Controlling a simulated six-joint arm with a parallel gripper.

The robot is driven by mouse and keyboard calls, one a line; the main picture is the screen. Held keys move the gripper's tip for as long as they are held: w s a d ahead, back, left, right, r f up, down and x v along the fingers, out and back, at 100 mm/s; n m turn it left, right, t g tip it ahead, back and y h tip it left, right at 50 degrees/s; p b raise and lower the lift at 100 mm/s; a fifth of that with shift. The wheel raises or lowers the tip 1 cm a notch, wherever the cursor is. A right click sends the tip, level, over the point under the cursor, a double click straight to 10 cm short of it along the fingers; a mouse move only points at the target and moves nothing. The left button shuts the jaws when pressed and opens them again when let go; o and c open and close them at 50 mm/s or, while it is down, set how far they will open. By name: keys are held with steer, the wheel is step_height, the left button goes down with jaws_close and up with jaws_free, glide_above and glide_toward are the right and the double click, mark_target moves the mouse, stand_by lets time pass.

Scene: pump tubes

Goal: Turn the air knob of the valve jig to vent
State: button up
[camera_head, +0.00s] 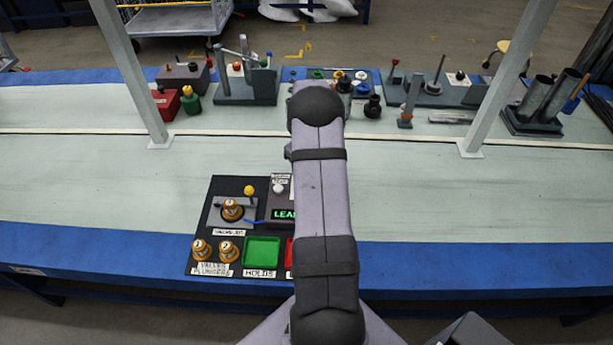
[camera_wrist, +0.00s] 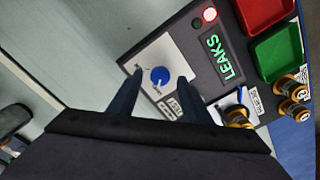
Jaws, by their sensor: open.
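The blue air knob (camera_wrist: 160,76) sits on a light plate (camera_wrist: 148,56) in the wrist view. Small markings lie by it, too small to read. My gripper (camera_wrist: 159,78) is open, one finger on each side of the knob in the picture. I cannot tell whether the fingers touch it. In the head view my arm hides the gripper and the knob. The valve jig (camera_head: 220,217) there holds a brass valve (camera_head: 231,207) beside a yellow ball-topped lever (camera_head: 249,190). The display (camera_wrist: 221,57) reads LEAKS, and a red lamp (camera_wrist: 210,14) is lit.
A green tray (camera_head: 262,252) and two brass valves (camera_head: 215,249) lie at the mat's near side. A red tray (camera_wrist: 262,10) is next to the green one. Metal posts (camera_head: 137,80) stand on the bench at both sides. Several tools and fixtures line the bench's far edge.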

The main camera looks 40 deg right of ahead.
steer(key=shift+r+b, duration=0.35)
steer(key=shift+r, duration=2.65)
